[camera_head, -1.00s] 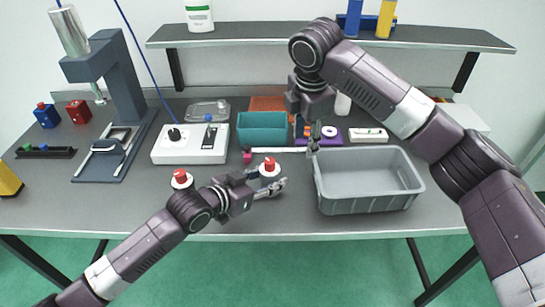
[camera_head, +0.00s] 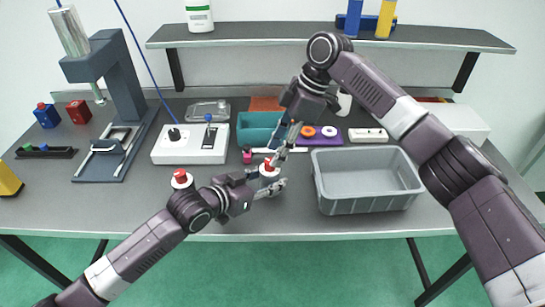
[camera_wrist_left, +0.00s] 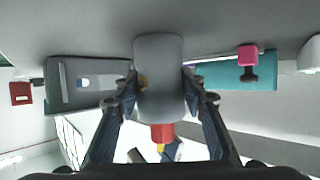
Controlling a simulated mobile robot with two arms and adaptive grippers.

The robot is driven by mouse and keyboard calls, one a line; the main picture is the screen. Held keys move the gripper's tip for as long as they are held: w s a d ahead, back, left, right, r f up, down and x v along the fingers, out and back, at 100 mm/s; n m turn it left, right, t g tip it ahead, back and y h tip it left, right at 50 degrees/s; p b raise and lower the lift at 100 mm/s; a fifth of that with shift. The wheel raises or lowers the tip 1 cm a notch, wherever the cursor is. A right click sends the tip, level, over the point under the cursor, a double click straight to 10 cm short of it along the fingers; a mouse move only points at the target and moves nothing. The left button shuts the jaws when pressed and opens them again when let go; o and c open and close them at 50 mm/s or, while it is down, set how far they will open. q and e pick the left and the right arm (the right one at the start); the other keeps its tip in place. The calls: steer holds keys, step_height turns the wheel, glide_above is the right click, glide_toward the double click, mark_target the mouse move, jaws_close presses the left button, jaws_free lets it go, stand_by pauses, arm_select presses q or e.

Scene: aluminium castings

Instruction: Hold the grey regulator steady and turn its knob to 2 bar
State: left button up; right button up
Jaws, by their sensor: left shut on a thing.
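The grey regulator (camera_wrist_left: 159,80) is a pale grey cylinder with a red knob (camera_wrist_left: 162,132). In the head view the regulator (camera_head: 263,178) stands near the table's front edge, red knob (camera_head: 268,164) on top. My left gripper (camera_head: 272,186) is shut on its body from the left; both fingers (camera_wrist_left: 160,101) flank it in the left wrist view. My right gripper (camera_head: 274,158) reaches down from the upper right, its fingertips at the knob. I cannot tell whether they touch it or how far apart they are. The knob's scale is not readable.
A grey bin (camera_head: 367,208) stands right of the regulator. Behind are a teal tray (camera_head: 257,128), a purple holder (camera_head: 345,137) and a white control box (camera_head: 190,154). A second red-topped piece (camera_head: 181,177) is beside my left arm. A press (camera_head: 122,85) stands left.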

steer(key=shift+x, duration=1.65)
jaws_close()
